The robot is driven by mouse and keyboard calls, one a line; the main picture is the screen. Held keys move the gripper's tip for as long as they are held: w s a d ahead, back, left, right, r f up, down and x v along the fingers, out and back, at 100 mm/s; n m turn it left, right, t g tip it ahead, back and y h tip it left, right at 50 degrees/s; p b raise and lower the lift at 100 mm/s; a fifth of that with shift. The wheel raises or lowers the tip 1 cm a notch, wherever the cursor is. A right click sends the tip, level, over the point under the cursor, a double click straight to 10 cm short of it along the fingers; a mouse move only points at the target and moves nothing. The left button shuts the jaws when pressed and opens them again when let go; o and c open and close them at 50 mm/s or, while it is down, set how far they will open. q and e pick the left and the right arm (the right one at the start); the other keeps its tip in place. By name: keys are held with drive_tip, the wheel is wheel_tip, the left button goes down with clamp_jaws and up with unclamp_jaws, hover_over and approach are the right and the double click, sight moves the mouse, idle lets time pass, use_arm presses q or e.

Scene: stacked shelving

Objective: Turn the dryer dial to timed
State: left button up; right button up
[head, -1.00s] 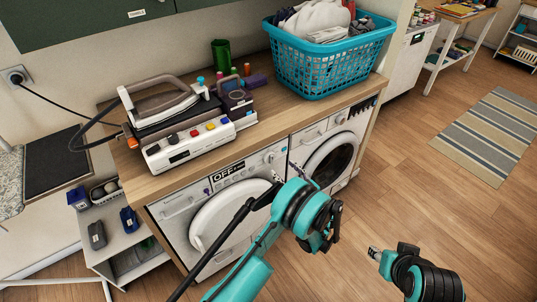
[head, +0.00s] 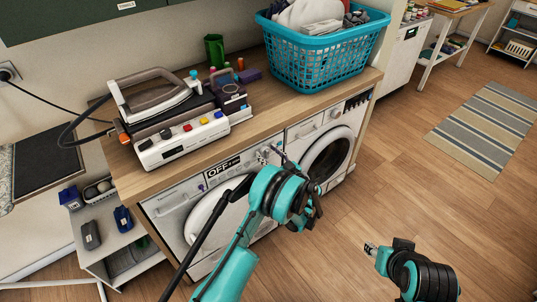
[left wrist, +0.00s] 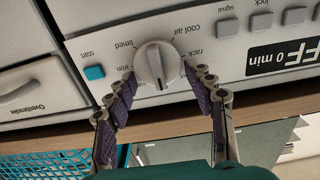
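The dryer (head: 168,210) is the left white machine under the counter, with an "OFF 0 min" display. Its round pale dial (left wrist: 156,64) is large in the left wrist view, where the panel appears upside down. Readable labels around it include "timed" and "cool air"; its exact setting is unclear. My left gripper (left wrist: 160,72) has its purple-padded fingers on both sides of the dial, with slim gaps seeming to remain. In the head view my left gripper (head: 272,158) is at the dryer's panel. My right gripper (head: 371,249) is over the floor, well away; its opening is unclear.
A start button (left wrist: 94,72) sits beside the dial. Another front-loading machine (head: 328,150) stands to the right. The counter holds an iron (head: 155,95) and a blue laundry basket (head: 318,65). A low shelf (head: 110,255) stands left. The floor at right is open.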

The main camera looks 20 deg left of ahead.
use_arm(q)
drive_tip(key=c, duration=0.6)
drive_tip(key=shift+m, duration=0.3)
drive_tip(key=m, duration=0.8)
drive_tip(key=f+m, duration=0.1)
drive_tip(key=m, duration=0.8)
drive_tip(key=f+m, duration=0.1)
drive_tip(key=m, duration=0.8)
drive_tip(key=shift+w+d+f, duration=0.2)
drive_tip(key=shift+w+d, duration=0.1)
drive_tip(key=shift+w, duration=0.05)
